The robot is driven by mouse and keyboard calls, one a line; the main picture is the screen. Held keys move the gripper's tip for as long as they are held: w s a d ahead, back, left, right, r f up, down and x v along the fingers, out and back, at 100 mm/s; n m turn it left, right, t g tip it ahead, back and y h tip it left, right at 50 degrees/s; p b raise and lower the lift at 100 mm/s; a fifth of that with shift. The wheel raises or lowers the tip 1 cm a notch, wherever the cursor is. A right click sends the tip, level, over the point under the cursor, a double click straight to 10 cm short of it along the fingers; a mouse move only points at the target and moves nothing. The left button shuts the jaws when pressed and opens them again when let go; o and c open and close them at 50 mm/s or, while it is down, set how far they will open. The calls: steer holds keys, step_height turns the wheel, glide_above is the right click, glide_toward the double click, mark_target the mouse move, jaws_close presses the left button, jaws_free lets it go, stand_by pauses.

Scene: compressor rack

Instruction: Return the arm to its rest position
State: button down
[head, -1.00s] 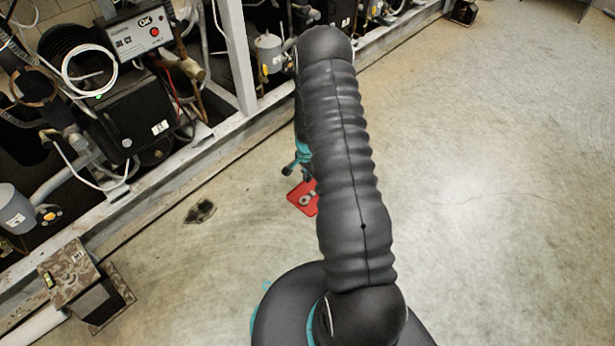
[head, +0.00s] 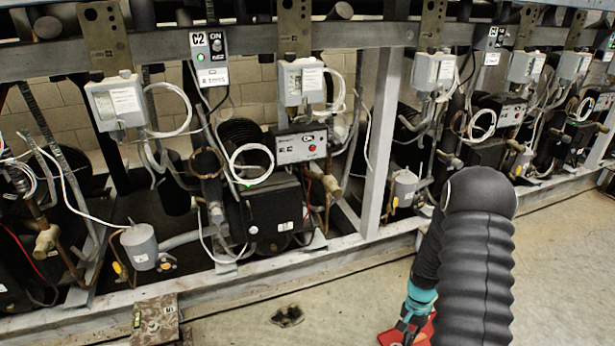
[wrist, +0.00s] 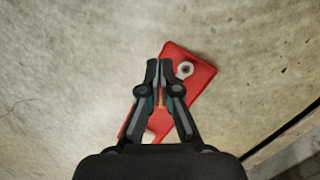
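My gripper (wrist: 159,66) shows in the wrist view with its two black fingers drawn nearly together, only a thin gap between the tips. A small orange strip shows between the fingers lower down; I cannot tell what it is. A flat red plate (wrist: 198,76) with a pale ring near one end lies behind the fingers, over the concrete floor. I see no clear grip on it. In the head view my black, sleeved arm hangs down at the right. The red plate (head: 389,338) shows at the bottom edge beside my arm, partly cut off.
The compressor rack (head: 371,150) spans the head view, with grey control boxes, cables and its bottom beam (head: 330,262). A rusty box (head: 155,318) stands at the bottom left. A dark patch (head: 287,316) marks the floor. Open concrete floor (head: 565,270) lies at right.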

steer(key=s+a+r+n+t+p, duration=0.2)
steer(key=s+a+r, duration=0.2)
steer(key=r, duration=1.2)
steer(key=s+a+r+n+t+p, duration=0.2)
steer(key=s+r, duration=0.7)
steer(key=r, duration=0.7)
steer(key=s+a+r+n+t+p, duration=0.2)
steer(key=s+a+r+n+t, duration=0.2)
steer(key=r, duration=1.2)
steer(key=s+a, duration=0.2)
steer(key=a, duration=0.1)
steer(key=shift+s+r+h, duration=0.15)
steer(key=shift+r+h, duration=0.15)
steer(key=shift+h, duration=0.1)
